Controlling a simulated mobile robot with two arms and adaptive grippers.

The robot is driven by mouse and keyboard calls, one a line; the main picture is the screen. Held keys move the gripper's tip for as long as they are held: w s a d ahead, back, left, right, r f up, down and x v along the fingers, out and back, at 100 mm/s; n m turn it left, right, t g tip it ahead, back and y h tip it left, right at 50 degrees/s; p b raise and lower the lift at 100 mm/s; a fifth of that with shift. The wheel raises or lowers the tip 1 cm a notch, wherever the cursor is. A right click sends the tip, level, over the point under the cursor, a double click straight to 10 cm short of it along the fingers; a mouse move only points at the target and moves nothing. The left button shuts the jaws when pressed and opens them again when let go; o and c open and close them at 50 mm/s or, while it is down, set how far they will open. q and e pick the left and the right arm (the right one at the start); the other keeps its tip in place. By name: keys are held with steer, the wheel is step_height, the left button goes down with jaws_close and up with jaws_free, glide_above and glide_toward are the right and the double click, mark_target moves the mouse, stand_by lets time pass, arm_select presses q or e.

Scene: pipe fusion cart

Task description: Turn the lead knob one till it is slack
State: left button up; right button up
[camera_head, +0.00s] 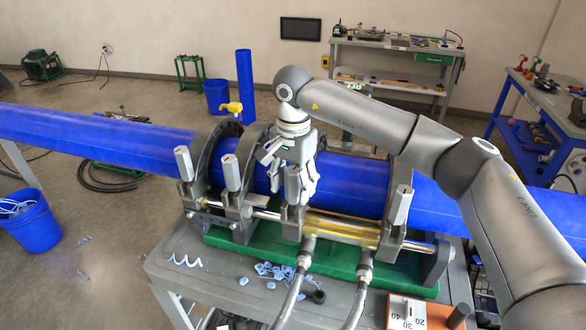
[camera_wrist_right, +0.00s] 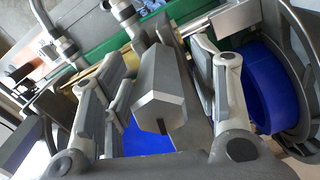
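Grey block-shaped knobs stand along the front of the pipe clamps: one at the left (camera_head: 184,162), one beside it (camera_head: 231,172), and one at the right (camera_head: 400,205). Another grey knob (camera_wrist_right: 160,92) fills the middle of the right wrist view, between the fingers of my right gripper (camera_wrist_right: 165,105). The fingers stand apart on both sides of it, with visible gaps. In the head view my right gripper (camera_head: 288,175) points down over the clamps and partly hides this knob. No label shows which knob is knob one. My left gripper is out of view.
A long blue pipe (camera_head: 345,180) runs through the dark clamps. Two hoses (camera_head: 297,285) rise to the brass-coloured cylinder (camera_head: 345,231). Blue shavings (camera_head: 275,271) lie on the grey cart top (camera_head: 215,275). A blue bucket (camera_head: 30,222) stands on the floor at left.

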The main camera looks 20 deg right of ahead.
steer(key=c, duration=1)
steer(key=shift+n, duration=1.5)
steer(key=shift+n+b, duration=0.3)
steer(key=shift+n, duration=0.3)
steer(key=shift+n, duration=0.4)
steer(key=shift+o, duration=0.2)
steer(key=shift+n, duration=0.5)
